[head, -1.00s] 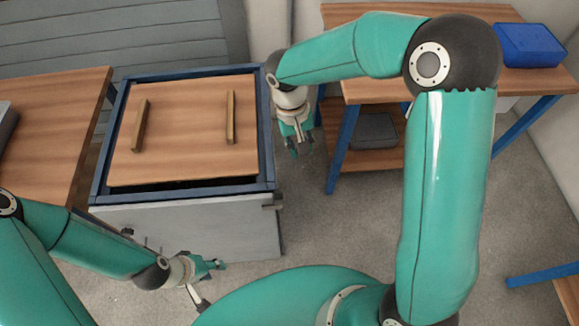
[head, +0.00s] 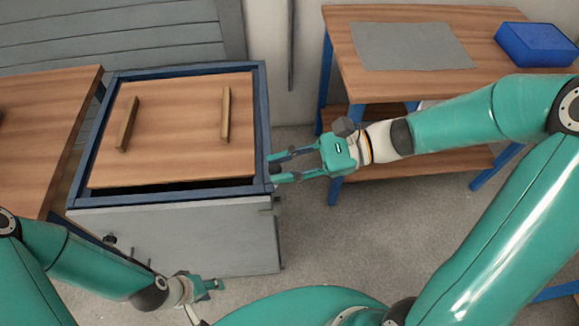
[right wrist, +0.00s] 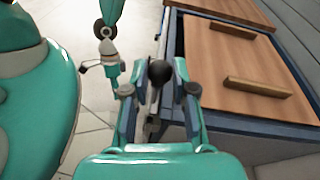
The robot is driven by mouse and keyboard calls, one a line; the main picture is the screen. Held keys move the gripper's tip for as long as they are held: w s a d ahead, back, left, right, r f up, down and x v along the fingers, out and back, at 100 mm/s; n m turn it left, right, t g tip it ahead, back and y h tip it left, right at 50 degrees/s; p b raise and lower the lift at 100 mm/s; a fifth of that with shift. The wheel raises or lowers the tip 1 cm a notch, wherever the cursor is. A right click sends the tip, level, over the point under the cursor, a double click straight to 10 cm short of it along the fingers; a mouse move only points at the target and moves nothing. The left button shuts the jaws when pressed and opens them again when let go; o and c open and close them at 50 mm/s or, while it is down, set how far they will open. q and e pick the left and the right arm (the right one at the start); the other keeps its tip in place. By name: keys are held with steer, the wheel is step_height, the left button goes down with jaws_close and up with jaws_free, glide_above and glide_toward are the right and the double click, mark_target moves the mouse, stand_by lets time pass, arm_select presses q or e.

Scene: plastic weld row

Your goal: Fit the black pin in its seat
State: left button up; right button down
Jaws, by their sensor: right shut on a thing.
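My right gripper (head: 278,167) points left, its fingertips close to the right rim of the blue-framed cabinet (head: 262,120). In the right wrist view, the black pin (right wrist: 160,72), with a round dark head, shows between its fingers (right wrist: 158,92); the gripper is shut on it.
A wooden lid (head: 175,140) with two bar handles lies on the cabinet. A dark knob (head: 110,240) sticks out of its grey front. A bench (head: 400,85) at the right holds a grey mat (head: 415,46) and a blue case (head: 535,45). The floor between is clear.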

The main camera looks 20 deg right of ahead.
step_height(320, 180, down, 5)
steer(key=b, duration=0.4)
steer(key=shift+w+r, duration=0.1)
steer(key=shift+r, duration=0.15)
stand_by(1.2)
steer(key=shift+f, duration=0.1)
steer(key=shift+f+b, duration=0.65)
steer(key=shift+f, duration=0.4)
steer(key=shift+f, duration=0.1)
stand_by(0.6)
steer(key=shift+f+b, duration=0.6)
steer(key=shift+f, duration=0.15)
steer(key=shift+f+b, duration=0.35)
steer(key=shift+f, duration=0.25)
stand_by(1.0)
